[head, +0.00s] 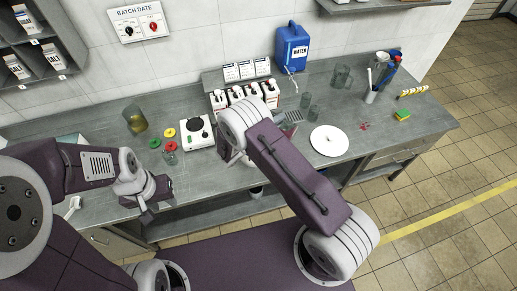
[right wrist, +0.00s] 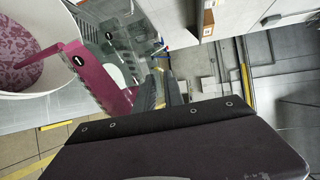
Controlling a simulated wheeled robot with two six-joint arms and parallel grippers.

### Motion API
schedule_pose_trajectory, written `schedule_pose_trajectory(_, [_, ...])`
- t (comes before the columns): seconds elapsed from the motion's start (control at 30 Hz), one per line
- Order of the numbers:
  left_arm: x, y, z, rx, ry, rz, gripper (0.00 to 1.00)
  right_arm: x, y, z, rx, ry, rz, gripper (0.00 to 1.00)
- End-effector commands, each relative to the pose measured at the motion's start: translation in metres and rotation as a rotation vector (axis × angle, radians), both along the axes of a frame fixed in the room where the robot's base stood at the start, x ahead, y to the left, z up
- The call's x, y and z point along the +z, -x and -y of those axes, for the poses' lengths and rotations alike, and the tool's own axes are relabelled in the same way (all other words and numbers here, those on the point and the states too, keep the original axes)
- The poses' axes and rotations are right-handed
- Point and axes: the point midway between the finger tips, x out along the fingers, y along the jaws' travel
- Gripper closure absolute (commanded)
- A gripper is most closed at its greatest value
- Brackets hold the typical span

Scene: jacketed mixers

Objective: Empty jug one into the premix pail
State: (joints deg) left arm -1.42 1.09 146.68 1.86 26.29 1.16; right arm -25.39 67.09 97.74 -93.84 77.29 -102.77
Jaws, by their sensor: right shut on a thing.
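In the right wrist view a clear jug with a dark number mark (right wrist: 112,62) is tilted, with magenta liquid in it. A magenta band runs from its mouth over the white pail (right wrist: 62,98), whose inside is purple-speckled. My right gripper (head: 236,152) is shut on the jug; its fingers and the jug are mostly hidden behind my own arm in the head view. I cannot make out the pail in the head view. My left gripper (head: 150,198) hangs over the counter's front left; its jaw opening is unclear.
On the counter (head: 215,178) stand a jug of yellowish liquid (head: 136,119), a white hotplate or scale (head: 197,132), several bottles, a blue water can (head: 292,46), an empty jug (head: 341,76) and small beakers (head: 314,113). A round white disc (head: 329,140) lies right of my right arm.

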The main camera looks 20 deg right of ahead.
Motion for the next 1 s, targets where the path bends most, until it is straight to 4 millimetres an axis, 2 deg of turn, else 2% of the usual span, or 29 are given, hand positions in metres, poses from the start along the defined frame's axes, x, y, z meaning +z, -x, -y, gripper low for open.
schedule_pose_trajectory(0.33, [0.000,0.000,0.000,0.000,0.000,0.000,0.64,0.009,-0.016,-0.010,0.000,0.065,-0.102,1.00])
schedule_pose_trajectory(1.0, [-0.020,0.000,0.000,0.000,0.000,0.000,0.64,0.014,-0.049,-0.030,-0.001,0.188,-0.300,1.00])
